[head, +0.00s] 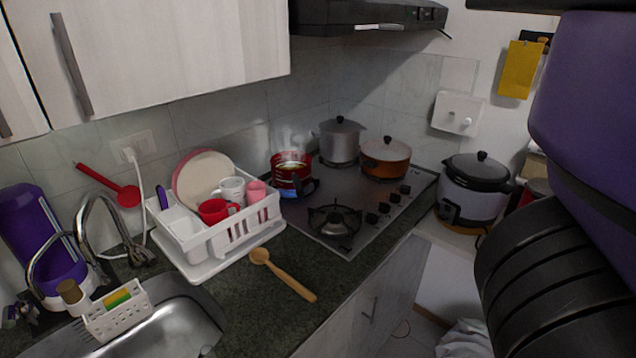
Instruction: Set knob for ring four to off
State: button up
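The gas cooktop (324,191) is set in the dark counter at the centre right. Several black knobs (383,208) run in a row along its right side. I cannot read any ring numbers or tell each knob's setting. A red pot (291,175) sits on the back left ring, with blue flame (284,193) showing at its base. A grey lidded pot (340,140) and an orange lidded pot (386,158) stand on the far part. The front burner (335,220) is bare. My gripper is not in view; only purple and black parts of my arm show at the right.
A white dish rack (215,245) with plates and mugs stands left of the cooktop. A wooden spoon (284,275) lies near the counter's front edge. A rice cooker (472,192) stands beyond the cooktop's right end. A range hood (370,14) hangs above.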

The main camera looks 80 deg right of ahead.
aim_at(404, 189)
jog(key=z, duration=1.9)
